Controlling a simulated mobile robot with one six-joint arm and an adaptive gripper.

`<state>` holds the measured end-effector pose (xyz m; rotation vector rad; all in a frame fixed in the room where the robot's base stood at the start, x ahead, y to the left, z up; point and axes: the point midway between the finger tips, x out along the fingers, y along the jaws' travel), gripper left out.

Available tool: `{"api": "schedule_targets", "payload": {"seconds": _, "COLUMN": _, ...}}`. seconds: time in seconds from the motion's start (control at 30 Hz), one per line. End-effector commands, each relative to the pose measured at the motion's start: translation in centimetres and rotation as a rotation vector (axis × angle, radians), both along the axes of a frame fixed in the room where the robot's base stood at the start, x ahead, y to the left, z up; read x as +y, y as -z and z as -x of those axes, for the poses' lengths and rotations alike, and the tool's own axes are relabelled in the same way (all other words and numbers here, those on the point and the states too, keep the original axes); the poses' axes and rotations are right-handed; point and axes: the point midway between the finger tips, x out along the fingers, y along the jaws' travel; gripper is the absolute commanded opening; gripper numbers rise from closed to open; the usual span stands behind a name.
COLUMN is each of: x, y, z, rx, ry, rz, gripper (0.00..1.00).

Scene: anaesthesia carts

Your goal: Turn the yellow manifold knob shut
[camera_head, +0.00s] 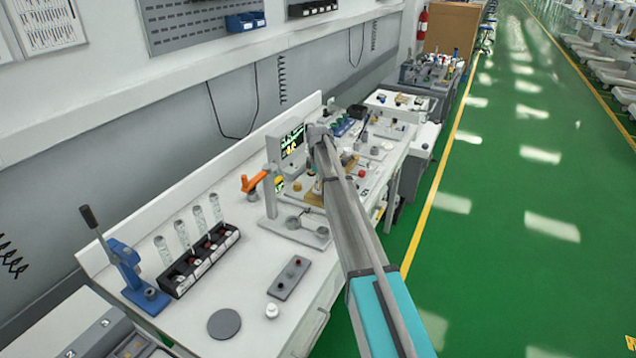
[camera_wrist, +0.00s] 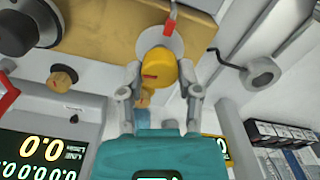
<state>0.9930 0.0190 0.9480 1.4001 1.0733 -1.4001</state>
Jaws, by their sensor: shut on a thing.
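The yellow manifold knob (camera_wrist: 158,66) shows near the middle of the wrist view, with a short red mark on its face. It stands in front of a pale round disc and a tan board (camera_wrist: 95,30). My gripper (camera_wrist: 160,80) has one finger on each side of the knob and is shut on it. A smaller tan piece shows just below the knob, between the fingers. In the head view my arm covers much of this spot, and I cannot make out the knob or the fingertips there.
A tan knob (camera_wrist: 62,78) is left of my fingers, and a grey lever with a round hub (camera_wrist: 262,72) is to the right. A display (camera_wrist: 45,150) is at lower left. On the bench stand an orange part (camera_head: 254,181) and a blue press (camera_head: 132,275).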

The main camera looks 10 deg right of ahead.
Motion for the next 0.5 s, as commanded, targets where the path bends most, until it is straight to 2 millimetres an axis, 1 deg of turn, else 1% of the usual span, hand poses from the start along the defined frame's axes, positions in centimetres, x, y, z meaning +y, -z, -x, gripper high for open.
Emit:
{"api": "schedule_targets", "payload": {"seconds": 0.27, "x": -0.03, "y": 0.01, "z": -0.06, "rx": 0.000, "ry": 0.182, "rz": 0.000, "gripper": 0.00}}
{"api": "schedule_targets", "payload": {"seconds": 0.5, "x": -0.05, "y": 0.01, "z": -0.11, "rx": 0.000, "ry": 0.401, "rz": 0.000, "gripper": 0.00}}
